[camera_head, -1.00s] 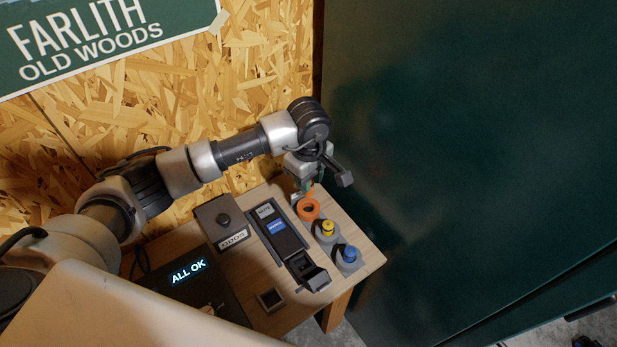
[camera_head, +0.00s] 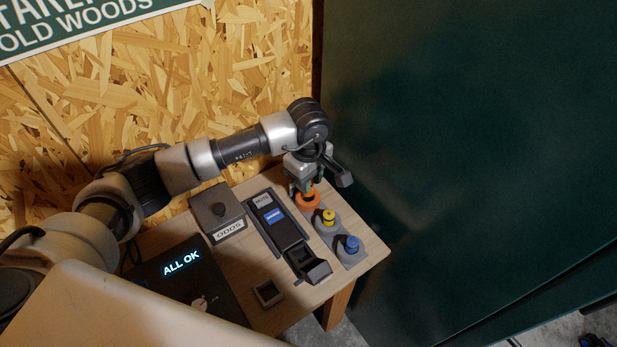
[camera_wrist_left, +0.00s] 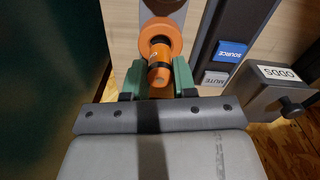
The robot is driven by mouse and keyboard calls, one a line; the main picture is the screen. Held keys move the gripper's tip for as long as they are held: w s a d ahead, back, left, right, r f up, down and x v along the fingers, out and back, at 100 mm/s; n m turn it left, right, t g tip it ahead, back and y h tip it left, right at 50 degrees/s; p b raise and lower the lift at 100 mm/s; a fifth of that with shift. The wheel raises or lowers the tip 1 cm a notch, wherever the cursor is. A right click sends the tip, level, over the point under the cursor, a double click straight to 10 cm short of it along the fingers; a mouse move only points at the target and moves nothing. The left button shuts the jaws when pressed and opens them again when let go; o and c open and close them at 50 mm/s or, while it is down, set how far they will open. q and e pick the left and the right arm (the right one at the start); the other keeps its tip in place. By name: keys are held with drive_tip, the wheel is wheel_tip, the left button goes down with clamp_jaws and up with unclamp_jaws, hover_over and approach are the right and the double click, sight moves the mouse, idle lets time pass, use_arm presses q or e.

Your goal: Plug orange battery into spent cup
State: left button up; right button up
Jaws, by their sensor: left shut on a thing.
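My left gripper (camera_head: 304,186) points down at the far end of the bench, right over an orange-ringed cup (camera_head: 308,203). In the left wrist view, its green fingertips (camera_wrist_left: 159,82) are shut on the orange battery (camera_wrist_left: 160,70). The battery's far end overlaps the opening of the orange ring (camera_wrist_left: 160,23). I cannot tell how deep it sits in the cup. No readable label marks this cup as the spent one. My right gripper is not in view.
Beside the orange ring, a yellow-topped piece (camera_head: 328,217) and a blue-topped piece (camera_head: 351,244) stand in grey holders. A dark device (camera_head: 280,230), an ODDS box (camera_head: 217,210), a small square holder (camera_head: 268,293) and an ALL OK screen (camera_head: 182,263) share the bench.

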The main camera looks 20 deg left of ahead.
use_arm(q)
drive_tip(key=shift+b, duration=0.35)
drive_tip(key=shift+b, duration=0.35)
idle(0.6)
idle(0.4)
idle(0.6)
drive_tip(key=shift+f+b, duration=1.65)
drive_tip(key=shift+b, duration=0.4)
drive_tip(key=o, duration=1)
wheel_tip(320, 180, up, 10)
drive_tip(key=shift+f+b, duration=0.1)
drive_tip(key=shift+b, duration=0.8)
drive_tip(key=shift+r, duration=0.5)
